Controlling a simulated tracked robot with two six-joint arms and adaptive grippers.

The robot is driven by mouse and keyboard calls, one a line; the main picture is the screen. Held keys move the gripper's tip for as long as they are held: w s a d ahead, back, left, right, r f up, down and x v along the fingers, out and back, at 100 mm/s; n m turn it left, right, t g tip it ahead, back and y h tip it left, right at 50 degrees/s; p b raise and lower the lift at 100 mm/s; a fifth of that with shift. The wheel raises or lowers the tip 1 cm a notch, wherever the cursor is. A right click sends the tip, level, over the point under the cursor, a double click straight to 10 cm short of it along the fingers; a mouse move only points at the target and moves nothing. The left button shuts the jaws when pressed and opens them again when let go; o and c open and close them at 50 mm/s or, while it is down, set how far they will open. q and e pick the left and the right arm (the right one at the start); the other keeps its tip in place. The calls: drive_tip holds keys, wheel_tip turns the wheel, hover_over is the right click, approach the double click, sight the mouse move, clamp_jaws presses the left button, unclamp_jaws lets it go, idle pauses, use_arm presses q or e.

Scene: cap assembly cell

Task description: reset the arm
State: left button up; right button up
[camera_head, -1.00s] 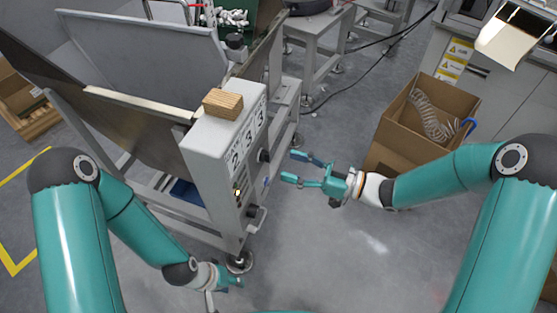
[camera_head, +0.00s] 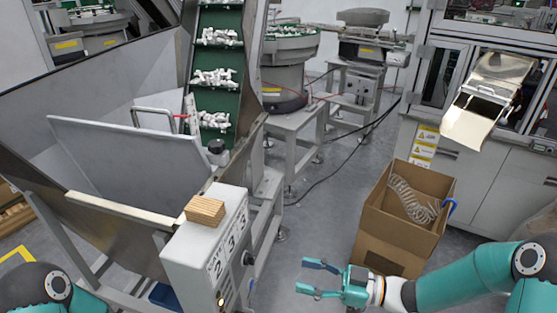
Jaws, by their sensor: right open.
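My right gripper (camera_head: 318,278) is in the lower middle of the head view. It is open and empty, its two fingers apart and pointing left. It is in front of an open cardboard box (camera_head: 396,238) and right of the grey control box (camera_head: 196,262). My left arm shows only as a teal joint (camera_head: 38,290) at the lower left corner. My left gripper is out of the picture.
A wooden block (camera_head: 205,210) lies on the control box of the hopper machine. A green conveyor (camera_head: 216,97) carries white parts behind it. The cardboard box holds a coiled clear hose (camera_head: 414,200). Bare floor lies between the machine and the box.

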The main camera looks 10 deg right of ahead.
drive_tip(key=a+r+m+p, duration=0.2)
drive_tip(key=a+r+p, duration=0.1)
drive_tip(key=a+p, duration=0.25)
drive_tip(key=s+d+f+m+g+h+p, duration=0.1)
drive_tip(key=s+d+f+m+h+p, duration=0.15)
drive_tip(key=f+m+h, duration=0.35)
drive_tip(key=s+d+f+m+h+p, duration=0.1)
drive_tip(key=s+f+m+h+p, duration=0.3)
drive_tip(key=f, duration=0.5)
drive_tip(key=s+d+f+m+g+h, duration=0.1)
drive_tip(key=s+f+m+g, duration=0.1)
drive_tip(key=s, duration=0.3)
drive_tip(key=s+d+f+m+g+h+b, duration=0.1)
drive_tip(key=s+d+f+g, duration=0.1)
drive_tip(key=s, duration=0.3)
drive_tip(key=shift+f+m+g+h, duration=0.2)
drive_tip(key=shift+m+g+h, duration=0.1)
drive_tip(key=shift+m+g, duration=0.15)
drive_tip(key=shift+d, duration=0.1)
